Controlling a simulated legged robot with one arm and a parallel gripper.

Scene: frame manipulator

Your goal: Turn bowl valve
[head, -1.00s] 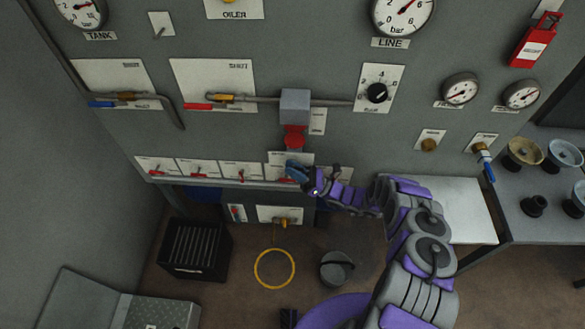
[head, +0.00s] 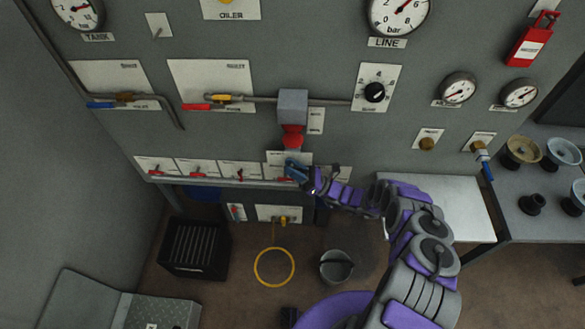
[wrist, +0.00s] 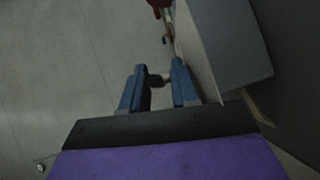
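A red bowl (head: 292,137) hangs under a grey box (head: 293,105) on the pipe in the middle of the panel. No separate valve handle can be made out beneath it. My gripper (head: 292,170) is just below the bowl, close to the panel and in front of the row of small labelled plates. In the wrist view my gripper (wrist: 158,76) has its two blue fingers apart, with a gap between them.
Red-handled levers (head: 196,171) line the panel's lower edge, left of my gripper. A black crate (head: 194,249), a yellow ring (head: 274,267) and a grey bucket (head: 336,267) are below. A side table (head: 540,225) with bowls stands at right.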

